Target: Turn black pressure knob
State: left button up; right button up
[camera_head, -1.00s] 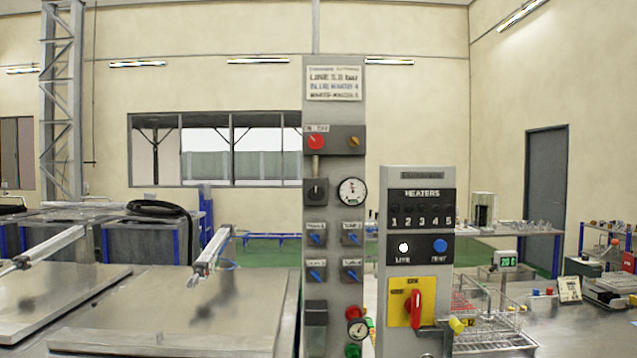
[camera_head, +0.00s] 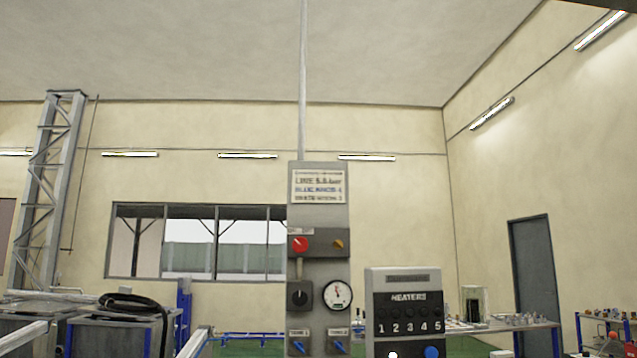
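The black pressure knob (camera_head: 299,294) sits on the grey upright control panel (camera_head: 320,222), below a red knob (camera_head: 299,244) and left of a round white pressure gauge (camera_head: 338,294). The gauge's exact reading is too small to tell. A label plate (camera_head: 318,187) is at the panel's top. Blue valve knobs (camera_head: 298,346) show at the bottom edge of the view. Neither of my grippers is in view.
A grey heater box (camera_head: 403,310) with a row of black knobs stands right of the panel. Benches with small items (camera_head: 530,322) are behind it at right. A black hose (camera_head: 133,303) lies on a tank at left.

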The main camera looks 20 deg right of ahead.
aim_at(300, 297)
jog(key=i+l, duration=0.15)
jog(key=l, duration=0.2)
jog(key=i+l, duration=0.15)
jog(key=l, duration=0.15)
jog(key=i+l, duration=0.15)
jog(key=l, duration=0.2)
jog(key=i+l, duration=0.15)
jog(key=l, duration=0.2)
jog(key=i+l, duration=0.1)
jog(key=l, duration=0.2)
